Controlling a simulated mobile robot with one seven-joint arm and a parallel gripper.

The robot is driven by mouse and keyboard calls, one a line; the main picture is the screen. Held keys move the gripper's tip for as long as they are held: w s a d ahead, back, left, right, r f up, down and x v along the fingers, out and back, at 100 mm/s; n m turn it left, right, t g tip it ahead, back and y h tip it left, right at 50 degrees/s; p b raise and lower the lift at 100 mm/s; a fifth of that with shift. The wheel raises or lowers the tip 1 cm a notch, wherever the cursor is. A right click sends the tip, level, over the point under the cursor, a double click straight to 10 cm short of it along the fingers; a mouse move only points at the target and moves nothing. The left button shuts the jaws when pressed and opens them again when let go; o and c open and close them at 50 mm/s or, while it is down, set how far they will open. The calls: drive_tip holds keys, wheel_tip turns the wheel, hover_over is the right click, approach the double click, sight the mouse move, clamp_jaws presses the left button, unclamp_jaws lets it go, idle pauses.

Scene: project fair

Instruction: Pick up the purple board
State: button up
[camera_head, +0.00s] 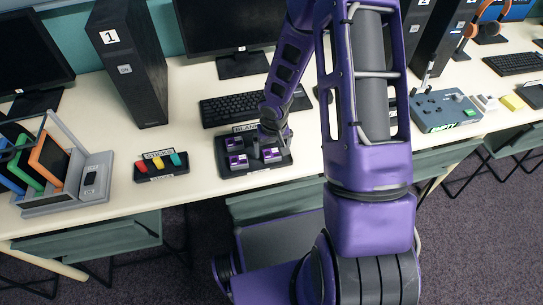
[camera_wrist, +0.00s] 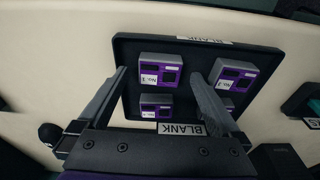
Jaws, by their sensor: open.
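Several small grey and purple boards lie on a black tray (camera_head: 231,168) labelled BLANK on the table. One purple board (camera_head: 234,144) is at the tray's back left, another purple board (camera_head: 237,161) at the front left. In the wrist view, an upper-left board (camera_wrist: 160,71), an upper-right board (camera_wrist: 232,77) and a lower-left board (camera_wrist: 156,105) show. A fourth, at lower right, is partly hidden behind a finger. My gripper (camera_wrist: 159,74) is open and empty above the tray (camera_wrist: 187,47), its fingers either side of the left boards. I cannot tell its height.
A keyboard (camera_head: 250,106) and monitor are behind the tray. A black computer tower (camera_head: 127,65) stands back left; a blue-grey control box (camera_head: 444,110) is to the right.

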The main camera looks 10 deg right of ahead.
drive_tip(key=shift+w+f, duration=0.15)
drive_tip(key=shift+f, duration=0.65)
drive_tip(key=c, duration=1.4)
drive_tip(key=shift+o, duration=0.2)
drive_tip(key=shift+r, duration=0.1)
